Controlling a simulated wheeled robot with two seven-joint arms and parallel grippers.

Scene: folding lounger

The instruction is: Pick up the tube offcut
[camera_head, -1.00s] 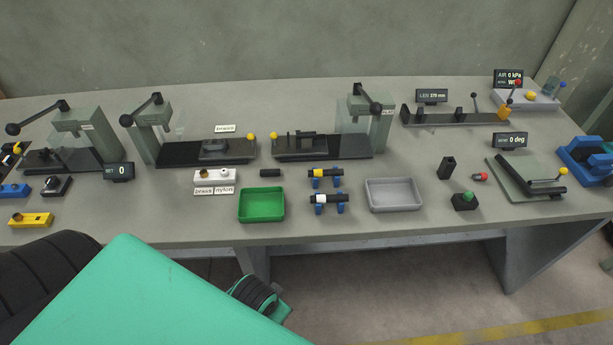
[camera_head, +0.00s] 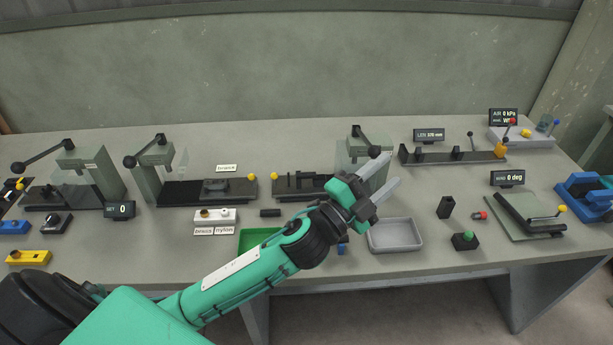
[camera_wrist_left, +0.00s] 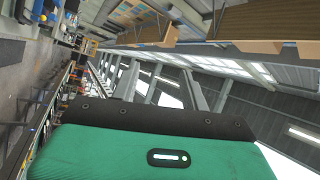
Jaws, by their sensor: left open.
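A short black cylinder (camera_head: 270,212), which looks like the tube offcut, lies on the workbench right of the brass and nylon block. My left gripper (camera_head: 392,169) is open and empty, with its two grey fingers spread above the bench. It is up and to the right of the black cylinder, in front of the right-hand press. The left wrist view shows a teal housing, the roof structure and a strip of floor, not the offcut. My right gripper is not in view.
My left arm covers part of the green tray (camera_head: 250,240) and most of the blue tube stands (camera_head: 342,248). A grey tray (camera_head: 395,249) stands right of them. Presses line the back left. A black block (camera_head: 446,207) and a green-button box (camera_head: 464,241) stand to the right.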

